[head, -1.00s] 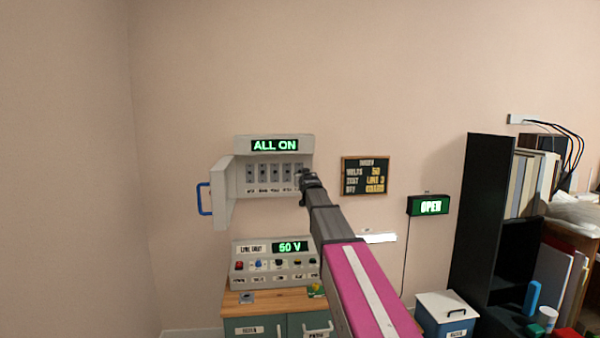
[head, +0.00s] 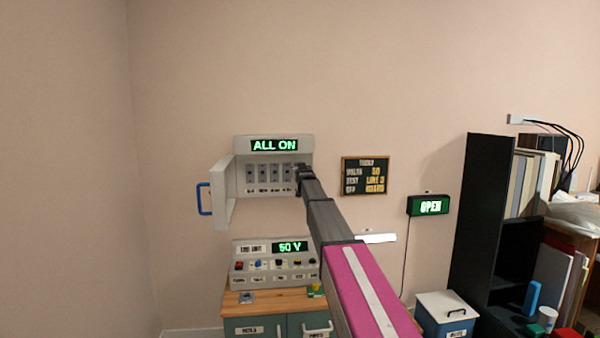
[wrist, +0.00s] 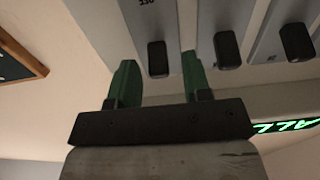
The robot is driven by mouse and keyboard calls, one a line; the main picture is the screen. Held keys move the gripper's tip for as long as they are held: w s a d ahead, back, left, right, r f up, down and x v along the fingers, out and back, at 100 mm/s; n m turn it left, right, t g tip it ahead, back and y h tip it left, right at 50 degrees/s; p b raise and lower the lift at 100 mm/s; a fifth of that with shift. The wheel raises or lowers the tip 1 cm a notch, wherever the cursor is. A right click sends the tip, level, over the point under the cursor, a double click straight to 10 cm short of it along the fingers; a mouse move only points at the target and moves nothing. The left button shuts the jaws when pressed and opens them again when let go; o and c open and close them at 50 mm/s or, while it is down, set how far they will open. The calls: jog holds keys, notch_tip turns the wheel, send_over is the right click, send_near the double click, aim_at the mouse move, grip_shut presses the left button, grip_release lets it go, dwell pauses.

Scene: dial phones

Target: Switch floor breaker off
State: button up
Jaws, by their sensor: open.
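The breaker box (head: 273,144) hangs on the wall with its door (head: 223,192) swung open to the left. Its green display reads "ALL ON". A row of breakers shows in it, and the labels below are too small to read. My gripper (head: 301,175) covers the rightmost breaker in the head view. In the wrist view, turned upside down, my gripper (wrist: 158,80) is open with two green fingers. A dark breaker lever (wrist: 157,58) shows between the fingertips; I cannot tell whether they touch it. Two more levers (wrist: 227,48) (wrist: 297,42) show to its right.
Below the box, a console (head: 275,281) showing "50 V" stands on a wooden-topped cabinet (head: 268,305). A dark notice board (head: 365,176) and a green "OPEN" sign (head: 429,206) hang to the right. A black shelf (head: 480,220) stands farther right.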

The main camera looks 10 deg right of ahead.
grip_shut()
